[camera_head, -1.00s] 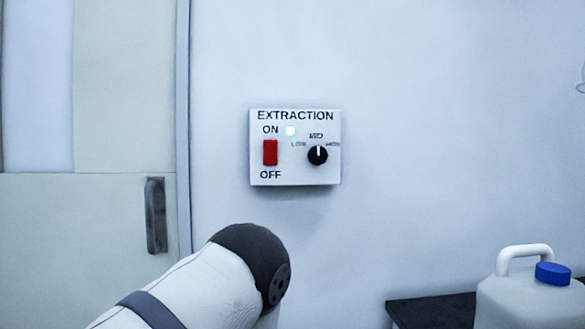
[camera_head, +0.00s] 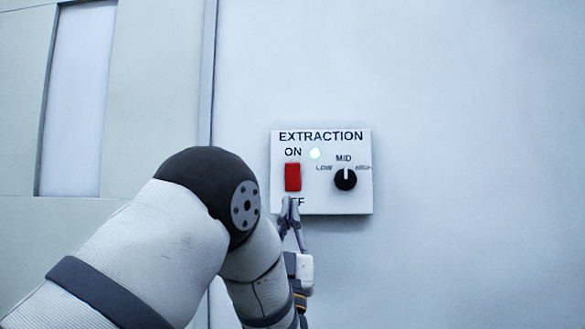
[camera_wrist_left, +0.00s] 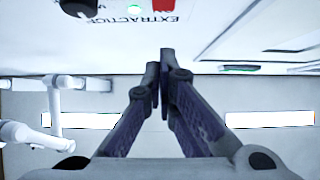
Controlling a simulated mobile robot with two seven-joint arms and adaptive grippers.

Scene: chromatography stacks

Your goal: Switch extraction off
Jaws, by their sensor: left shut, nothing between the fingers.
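The white extraction control box (camera_head: 320,200) is on the wall in the head view. It has a red rocker switch (camera_head: 293,177) between ON and OFF, a lit greenish lamp (camera_head: 315,153) and a black knob (camera_head: 345,179) pointing up at MID. My left gripper (camera_head: 291,203) is shut and empty, its tips just below the red switch, covering part of the OFF label. Whether they touch the box I cannot tell. In the left wrist view, the shut fingers (camera_wrist_left: 165,55) point at the box, with the red switch (camera_wrist_left: 163,5) at the top edge. My right gripper is not in view.
A door with a pale panel (camera_head: 75,100) is left of the box. The wall (camera_head: 470,170) right of the box is clear. In the left wrist view, a small green-lit item (camera_wrist_left: 240,68) shows at right.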

